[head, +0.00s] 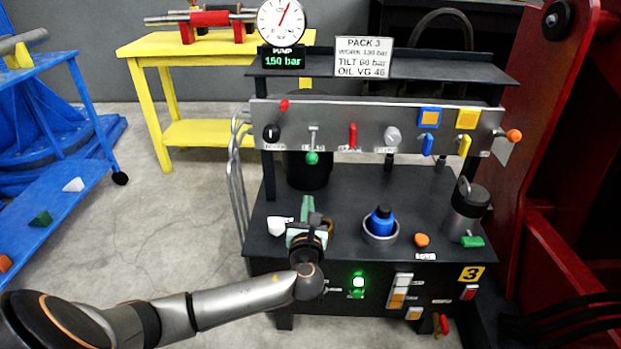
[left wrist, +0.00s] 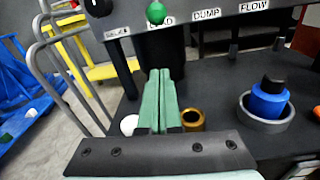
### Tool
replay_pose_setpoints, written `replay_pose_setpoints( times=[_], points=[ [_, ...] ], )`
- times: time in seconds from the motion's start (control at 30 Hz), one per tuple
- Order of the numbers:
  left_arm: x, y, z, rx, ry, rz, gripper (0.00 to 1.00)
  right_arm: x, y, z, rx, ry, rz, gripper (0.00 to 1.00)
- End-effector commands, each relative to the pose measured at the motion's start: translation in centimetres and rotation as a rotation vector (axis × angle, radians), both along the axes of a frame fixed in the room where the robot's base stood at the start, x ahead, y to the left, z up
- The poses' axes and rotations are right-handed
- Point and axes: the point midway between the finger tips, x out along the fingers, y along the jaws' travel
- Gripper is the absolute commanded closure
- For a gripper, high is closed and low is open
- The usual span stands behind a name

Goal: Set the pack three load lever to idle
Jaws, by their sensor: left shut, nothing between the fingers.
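The load lever (head: 312,157) has a green ball knob and hangs below the front panel of the pack, pointing down. In the left wrist view the green knob (left wrist: 156,12) sits at the top edge, by the label reading LOAD; the rest of the lever is cut off. My left gripper (head: 305,203) is over the black deck, below and in front of the knob, apart from it. Its green fingers (left wrist: 160,85) are shut with nothing between them, pointing up toward the knob. My right gripper is not in view.
The panel (head: 375,120) also carries a red lever (head: 352,135) and blue and yellow levers. On the deck are a blue-capped filler (head: 382,220), a brass fitting (left wrist: 193,119) and a dark canister (head: 466,210). Bent pipes (head: 239,180) stand at the left. The gauge display (head: 283,61) reads 150 bar.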

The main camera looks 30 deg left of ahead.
Motion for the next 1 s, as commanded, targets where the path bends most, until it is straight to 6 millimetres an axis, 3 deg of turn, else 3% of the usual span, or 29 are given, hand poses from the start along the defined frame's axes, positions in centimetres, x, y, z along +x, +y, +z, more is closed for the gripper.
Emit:
replay_pose_setpoints(
  times=[0.17, 0.6, 0.8, 1.0],
  points=[
    [1.6, 1.1, -0.3, 0.001, -0.003, 0.003, 1.00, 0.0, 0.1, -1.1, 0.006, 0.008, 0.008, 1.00],
    [8.4, 5.6, -0.4, -0.002, -0.005, 0.000, 1.00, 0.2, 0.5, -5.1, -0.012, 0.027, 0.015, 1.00],
    [7.7, 4.8, 2.3, -0.002, -0.004, 0.000, 1.00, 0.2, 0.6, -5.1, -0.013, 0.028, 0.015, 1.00],
    [7.5, 4.5, 3.3, -0.002, -0.001, 0.001, 1.00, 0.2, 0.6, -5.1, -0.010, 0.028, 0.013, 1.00]
  ],
)
